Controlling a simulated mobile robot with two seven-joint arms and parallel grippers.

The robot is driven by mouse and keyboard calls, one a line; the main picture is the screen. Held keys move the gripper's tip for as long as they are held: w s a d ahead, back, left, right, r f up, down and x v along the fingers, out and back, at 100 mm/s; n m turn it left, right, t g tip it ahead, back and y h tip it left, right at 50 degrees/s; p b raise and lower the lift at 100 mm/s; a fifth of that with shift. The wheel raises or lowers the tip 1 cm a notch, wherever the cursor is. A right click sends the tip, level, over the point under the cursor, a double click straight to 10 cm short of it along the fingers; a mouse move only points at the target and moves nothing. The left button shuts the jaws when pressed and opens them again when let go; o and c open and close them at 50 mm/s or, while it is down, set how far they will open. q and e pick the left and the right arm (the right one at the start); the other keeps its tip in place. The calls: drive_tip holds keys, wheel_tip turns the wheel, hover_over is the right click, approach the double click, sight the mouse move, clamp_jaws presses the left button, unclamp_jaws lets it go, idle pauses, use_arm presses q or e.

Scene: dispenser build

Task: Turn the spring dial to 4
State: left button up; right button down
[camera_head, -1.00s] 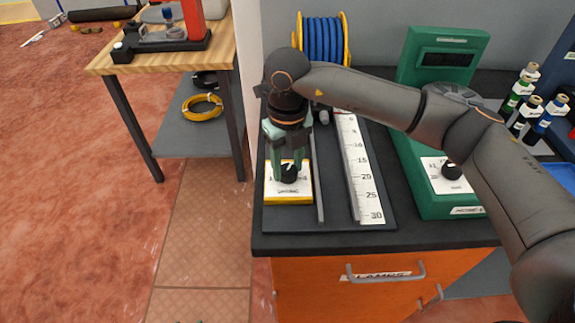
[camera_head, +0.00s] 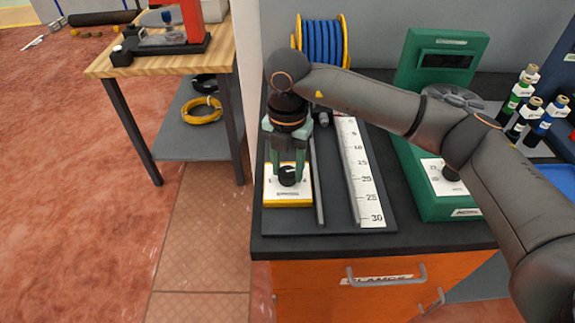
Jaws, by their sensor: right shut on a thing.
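The spring dial is a black knob (camera_head: 288,178) on a white plate with a yellow-edged box (camera_head: 288,199), at the front left of a dark board on the black bench. My right gripper (camera_head: 287,174) points down over the box with its greenish fingers on either side of the knob, shut on it. The fingers and knob hide most of the plate's markings, so the dial's setting cannot be read. My left gripper is not in view.
A white ruler scale (camera_head: 361,175) and a metal rail stand right of the dial. A green machine (camera_head: 436,185) with its own knob is farther right. A blue spool (camera_head: 322,42) stands behind; bottles (camera_head: 522,105) are at the far right.

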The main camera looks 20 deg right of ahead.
drive_tip(key=shift+m, duration=1)
drive_tip(key=shift+c, duration=1.9)
unclamp_jaws()
drive_tip(key=shift+r, duration=0.1)
